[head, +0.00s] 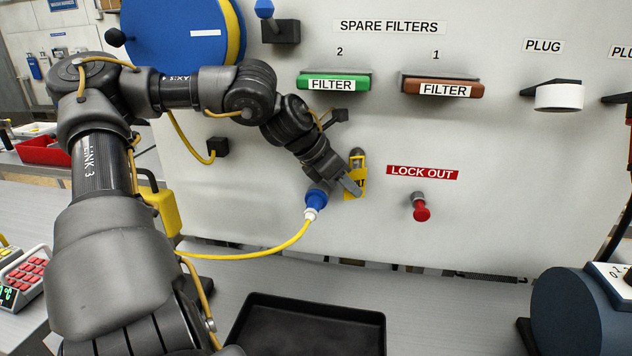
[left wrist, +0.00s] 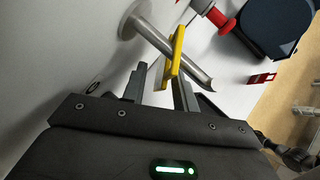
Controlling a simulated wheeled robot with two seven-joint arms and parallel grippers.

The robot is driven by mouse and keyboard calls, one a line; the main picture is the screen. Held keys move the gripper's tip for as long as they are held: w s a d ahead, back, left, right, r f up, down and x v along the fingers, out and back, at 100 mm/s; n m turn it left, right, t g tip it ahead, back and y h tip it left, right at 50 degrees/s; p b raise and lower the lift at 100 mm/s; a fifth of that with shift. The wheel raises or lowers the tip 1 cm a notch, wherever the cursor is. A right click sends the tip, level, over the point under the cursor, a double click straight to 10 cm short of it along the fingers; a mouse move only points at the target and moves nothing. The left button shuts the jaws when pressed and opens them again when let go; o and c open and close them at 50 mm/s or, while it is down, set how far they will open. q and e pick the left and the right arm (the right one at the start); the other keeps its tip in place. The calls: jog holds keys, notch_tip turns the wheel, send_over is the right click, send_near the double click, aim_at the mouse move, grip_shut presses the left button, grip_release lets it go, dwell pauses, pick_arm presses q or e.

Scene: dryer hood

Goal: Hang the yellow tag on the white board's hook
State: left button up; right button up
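The yellow tag (head: 359,178) with dark print is upright at the white board (head: 255,150), left of the LOCK OUT label. In the left wrist view the tag (left wrist: 177,50) is seen edge-on, with the hook (left wrist: 155,38), a grey metal peg, showing on both sides of it. The tag appears to be around the peg, though its hole is hidden. My left gripper (head: 352,186) is at the tag's lower part. In the left wrist view its fingers (left wrist: 168,82) stand apart on either side of the tag's lower end, with a gap between them. My right gripper is not visible.
A red knob (head: 421,210) sticks out to the right. Green (head: 333,84) and brown (head: 443,88) filters are above. A black tray (head: 305,325) lies on the table below.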

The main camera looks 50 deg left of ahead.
pick_arm(q)
jog(key=s+a+r+b, duration=0.1)
jog(key=s, duration=0.1)
jog(key=s+a+r+b, duration=0.1)
jog(key=s, duration=0.2)
jog(key=s+a+r+b, duration=0.1)
jog(key=s, duration=0.2)
jog(key=shift+s+a, duration=0.1)
jog(key=shift+s, duration=0.05)
jog(key=s+a+b, duration=0.2)
jog(key=s+b, duration=0.1)
jog(key=s, duration=0.2)
jog(key=shift+s, duration=0.4)
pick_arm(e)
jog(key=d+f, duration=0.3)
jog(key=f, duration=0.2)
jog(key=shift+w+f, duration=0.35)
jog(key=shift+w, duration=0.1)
pick_arm(q)
jog(key=shift+r, duration=0.1)
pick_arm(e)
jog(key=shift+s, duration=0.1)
